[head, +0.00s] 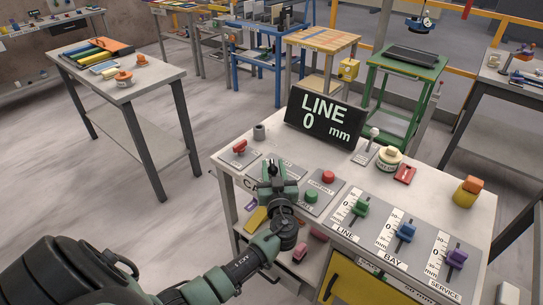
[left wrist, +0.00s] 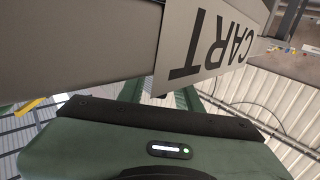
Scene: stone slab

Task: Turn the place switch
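A grey control desk (head: 225,163) carries small label plates with controls. I cannot make out a switch marked "place"; my left gripper covers part of the plates. My left gripper (head: 273,172) is over the desk's front left part, between the red lever (head: 240,146) and the red push button (head: 328,176). Its fingers stand apart in the left wrist view (left wrist: 160,96), where the desk edge hides their tips. I cannot tell whether it touches a control. A green button (head: 310,196) sits just right of it. My right gripper is not in view.
Green (head: 361,208), blue (head: 405,232) and purple (head: 457,259) sliders line the desk's right front. A black LINE display (head: 322,118) stands at the back. An upside-down CART label (left wrist: 210,45) is close in the left wrist view. Floor left of the desk is clear.

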